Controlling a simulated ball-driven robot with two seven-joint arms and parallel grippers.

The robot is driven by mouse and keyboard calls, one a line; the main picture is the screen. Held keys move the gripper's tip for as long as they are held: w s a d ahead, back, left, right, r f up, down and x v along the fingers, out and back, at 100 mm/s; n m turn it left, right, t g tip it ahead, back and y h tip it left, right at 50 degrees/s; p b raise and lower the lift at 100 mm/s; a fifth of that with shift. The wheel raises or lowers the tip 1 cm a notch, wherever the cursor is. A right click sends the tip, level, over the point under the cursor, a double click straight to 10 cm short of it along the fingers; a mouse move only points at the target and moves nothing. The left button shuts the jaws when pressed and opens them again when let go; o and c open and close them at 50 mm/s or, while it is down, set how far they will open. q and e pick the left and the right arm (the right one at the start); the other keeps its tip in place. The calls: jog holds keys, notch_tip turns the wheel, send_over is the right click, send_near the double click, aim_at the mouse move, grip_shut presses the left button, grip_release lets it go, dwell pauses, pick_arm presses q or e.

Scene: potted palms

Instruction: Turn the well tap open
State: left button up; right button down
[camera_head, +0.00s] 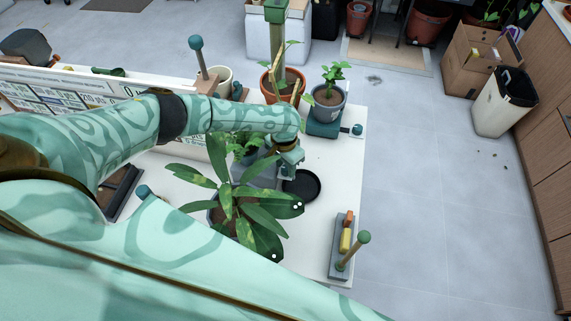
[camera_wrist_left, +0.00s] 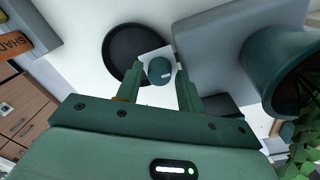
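A round teal knob (camera_wrist_left: 160,71) with a small white mark, which I take for the well tap, sits on a white square plate in the left wrist view. My left gripper (camera_wrist_left: 159,80) is open, with one finger on each side of the knob and visible gaps between them. Whether the fingertips reach past it I cannot tell. In the head view my left gripper (camera_head: 289,170) points down beside a potted plant (camera_head: 248,145) on a grey block, and the knob is hidden there. My right gripper is not in view.
A black saucer (camera_head: 313,187) lies close to my left gripper on the white table (camera_head: 337,180). A large broad-leaved plant (camera_head: 235,205) stands in front. A blue-grey pot (camera_head: 327,112) stands behind. A grey tray (camera_head: 337,259) with blocks and a green-topped peg is at front right.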

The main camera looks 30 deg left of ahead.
pick_arm(q)
jog(key=c, duration=0.6)
jog(key=shift+m, duration=0.3)
jog(key=m, duration=0.2)
jog(key=shift+m, duration=0.3)
jog(key=m, duration=0.4)
jog(key=shift+m+p, duration=0.3)
jog(key=shift+p, duration=0.05)
jog(key=m, duration=1)
jog(key=shift+d+y, duration=0.1)
jog(key=shift+y, duration=0.2)
